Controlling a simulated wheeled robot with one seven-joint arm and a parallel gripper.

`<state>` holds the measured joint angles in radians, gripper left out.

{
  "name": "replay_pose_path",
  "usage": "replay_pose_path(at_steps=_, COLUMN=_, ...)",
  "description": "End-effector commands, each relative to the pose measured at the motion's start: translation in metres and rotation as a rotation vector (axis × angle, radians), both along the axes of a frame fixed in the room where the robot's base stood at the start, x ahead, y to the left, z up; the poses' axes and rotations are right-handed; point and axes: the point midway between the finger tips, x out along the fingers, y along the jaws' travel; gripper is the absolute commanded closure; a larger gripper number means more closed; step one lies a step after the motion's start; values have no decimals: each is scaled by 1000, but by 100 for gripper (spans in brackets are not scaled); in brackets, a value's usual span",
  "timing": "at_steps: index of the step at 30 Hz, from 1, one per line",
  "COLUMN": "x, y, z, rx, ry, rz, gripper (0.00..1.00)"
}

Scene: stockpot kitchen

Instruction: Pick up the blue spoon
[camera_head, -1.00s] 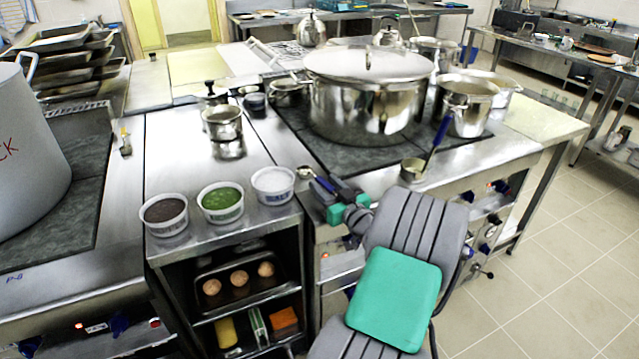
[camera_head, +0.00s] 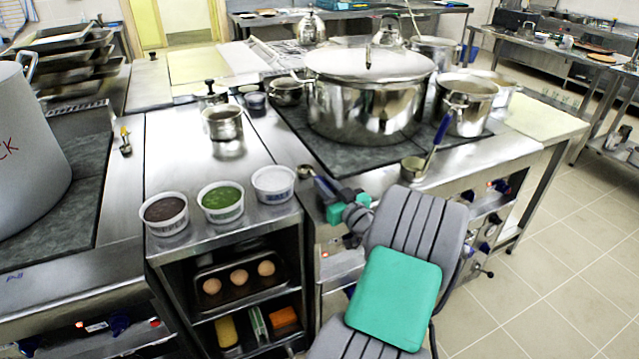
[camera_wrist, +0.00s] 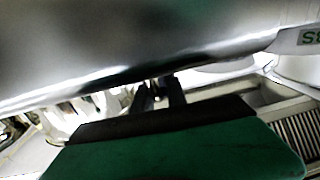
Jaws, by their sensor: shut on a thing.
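The blue spoon (camera_head: 319,183) has a small round metal bowl and a blue handle. It is at the front edge of the stove, left of the middle in the head view. My gripper (camera_head: 329,192) is shut on the handle, with the bowl pointing up and left. In the wrist view my gripper's dark fingers (camera_wrist: 158,92) are close together, and the spoon cannot be made out clearly between them. Whether the bowl touches the stove top is hard to tell.
A large lidded pot (camera_head: 365,100) stands close behind my gripper. A ladle (camera_head: 414,168) with a blue handle leans to the right of it. Tubs of brown, green (camera_head: 222,200) and white food stand to the left. Open floor lies at right.

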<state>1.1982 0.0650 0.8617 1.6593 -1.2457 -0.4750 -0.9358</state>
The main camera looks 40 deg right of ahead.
Motion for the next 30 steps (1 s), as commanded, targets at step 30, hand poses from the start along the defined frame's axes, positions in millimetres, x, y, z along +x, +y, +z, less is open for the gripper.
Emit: replay_pose_path(at_steps=30, x=0, y=0, z=12, rx=-4, ry=-1, rz=1, gripper=100)
